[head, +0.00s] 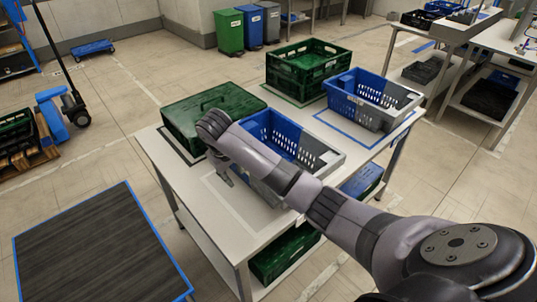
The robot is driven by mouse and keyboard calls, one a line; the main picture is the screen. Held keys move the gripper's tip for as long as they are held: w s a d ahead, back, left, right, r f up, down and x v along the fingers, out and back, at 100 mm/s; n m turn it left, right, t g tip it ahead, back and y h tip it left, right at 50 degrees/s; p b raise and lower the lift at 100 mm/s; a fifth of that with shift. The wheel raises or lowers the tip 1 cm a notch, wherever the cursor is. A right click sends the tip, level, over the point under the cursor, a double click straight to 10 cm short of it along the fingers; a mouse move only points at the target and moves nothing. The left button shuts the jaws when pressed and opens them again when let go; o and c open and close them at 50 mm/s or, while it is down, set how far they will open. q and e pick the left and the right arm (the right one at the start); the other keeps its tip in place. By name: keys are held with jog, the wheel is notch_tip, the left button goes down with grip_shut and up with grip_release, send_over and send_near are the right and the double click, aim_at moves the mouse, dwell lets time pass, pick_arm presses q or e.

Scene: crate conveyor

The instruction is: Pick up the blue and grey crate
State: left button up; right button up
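Two blue and grey crates stand on the white table. The nearer blue and grey crate (318,151) is in the middle and is partly hidden behind my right arm. The other blue and grey crate (403,101) stands farther back at the right, inside a blue outline. My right gripper (225,178) hangs downward at the left side of the nearer crate, over the table top. Its fingers are small and partly hidden, so I cannot tell if they are open or touch the crate. My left gripper is not in view.
On the white table (160,149), a green lidded crate (185,115) stands at the left and an open green crate (309,64) at the back. More crates lie on its lower shelf. A dark blue-edged platform (95,250) is at the lower left. A pallet jack stands at the left.

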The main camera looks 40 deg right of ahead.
jog(key=w+d+r, duration=0.3)
jog(key=w+r, duration=0.1)
jog(key=r, duration=0.3)
jog(key=shift+m+h, duration=0.3)
jog(key=shift+m, duration=0.1)
jog(key=p+x, duration=0.2)
jog(key=x, duration=0.9)
jog(key=shift+s+f+p, duration=0.15)
jog(key=shift+f+p, duration=0.15)
jog(key=shift+d+f, duration=0.2)
jog(key=shift+f, duration=0.3)
jog(key=x, duration=0.3)
jog(key=shift+s+d+f+p, duration=0.15)
jog(key=shift+f+p, duration=0.15)
jog(key=shift+p, duration=0.05)
jog(key=shift+d+f, duration=0.1)
jog(key=shift+f, duration=0.3)
jog(key=shift+c, duration=0.2)
